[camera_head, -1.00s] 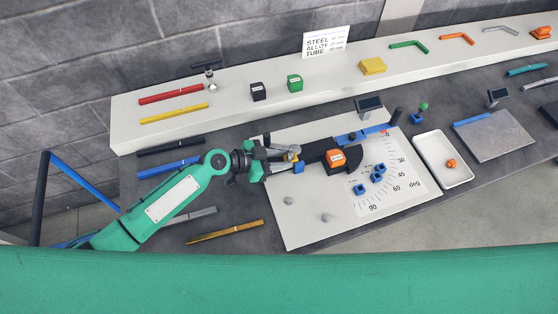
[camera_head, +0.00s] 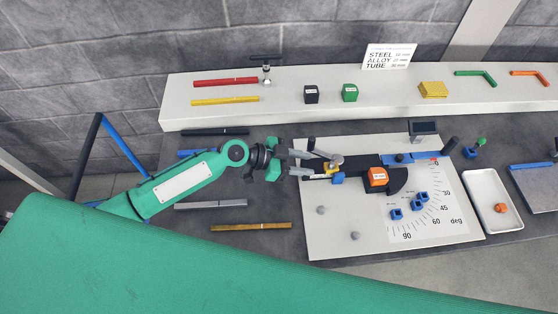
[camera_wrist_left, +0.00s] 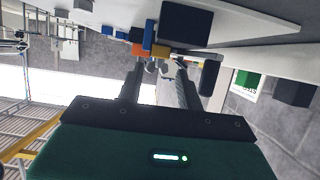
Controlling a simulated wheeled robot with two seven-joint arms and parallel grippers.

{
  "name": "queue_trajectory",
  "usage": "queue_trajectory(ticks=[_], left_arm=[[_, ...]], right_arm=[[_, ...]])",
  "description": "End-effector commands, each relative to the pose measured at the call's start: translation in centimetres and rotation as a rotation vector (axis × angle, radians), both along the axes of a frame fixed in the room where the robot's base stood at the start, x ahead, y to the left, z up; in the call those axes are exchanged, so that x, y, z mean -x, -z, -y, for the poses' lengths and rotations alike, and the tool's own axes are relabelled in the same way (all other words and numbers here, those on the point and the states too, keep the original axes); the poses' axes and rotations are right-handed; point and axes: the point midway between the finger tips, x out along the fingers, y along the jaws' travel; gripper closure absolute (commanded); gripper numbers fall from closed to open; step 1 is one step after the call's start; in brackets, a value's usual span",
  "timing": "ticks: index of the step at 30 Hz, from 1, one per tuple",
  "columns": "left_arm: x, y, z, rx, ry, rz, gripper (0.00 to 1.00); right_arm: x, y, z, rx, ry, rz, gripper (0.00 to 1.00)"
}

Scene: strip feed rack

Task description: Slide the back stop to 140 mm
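The bending fixture stands on a pale plate (camera_head: 325,225) with an angle scale. On the left part of its dark rail is a small stop assembly with a yellow-brass part (camera_head: 336,160) and a blue block (camera_head: 338,179); I take this to be the back stop. A dark upright post stands beside it. My left gripper (camera_head: 314,165) points right at this assembly from the plate's left edge. Its two grey fingers are apart, and they also show apart in the left wrist view (camera_wrist_left: 160,72). Contact with the stop cannot be made out. My right gripper is out of view.
An orange block (camera_head: 377,177) sits on the fixture, with blue pieces on the scale. A small display (camera_head: 424,127) stands behind. A white tray (camera_head: 479,211) is at the right. Coloured bars lie left of the plate and on the back shelf (camera_head: 290,112).

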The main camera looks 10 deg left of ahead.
Motion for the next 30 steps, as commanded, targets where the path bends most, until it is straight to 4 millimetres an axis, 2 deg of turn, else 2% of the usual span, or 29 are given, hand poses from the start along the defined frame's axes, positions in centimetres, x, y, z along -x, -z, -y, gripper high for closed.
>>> queue_trajectory(ticks=[1, 6, 12, 18, 30], left_arm=[[0.3, 0.1, -1.0, -0.003, 0.000, 0.002, 0.64], [1.2, -1.1, -3.8, -0.003, -0.001, 0.000, 0.64], [2.0, -2.4, -6.2, -0.001, 0.000, -0.001, 0.64], [2.3, -3.0, -7.1, 0.001, 0.000, -0.002, 0.64], [2.3, -3.1, -7.1, 0.001, 0.000, -0.002, 0.64]], right_arm=[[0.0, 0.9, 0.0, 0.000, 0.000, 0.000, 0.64], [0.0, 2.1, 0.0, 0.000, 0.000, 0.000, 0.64], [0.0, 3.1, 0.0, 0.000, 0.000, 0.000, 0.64], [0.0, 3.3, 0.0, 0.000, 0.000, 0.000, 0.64], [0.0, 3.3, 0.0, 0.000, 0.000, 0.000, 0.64]])
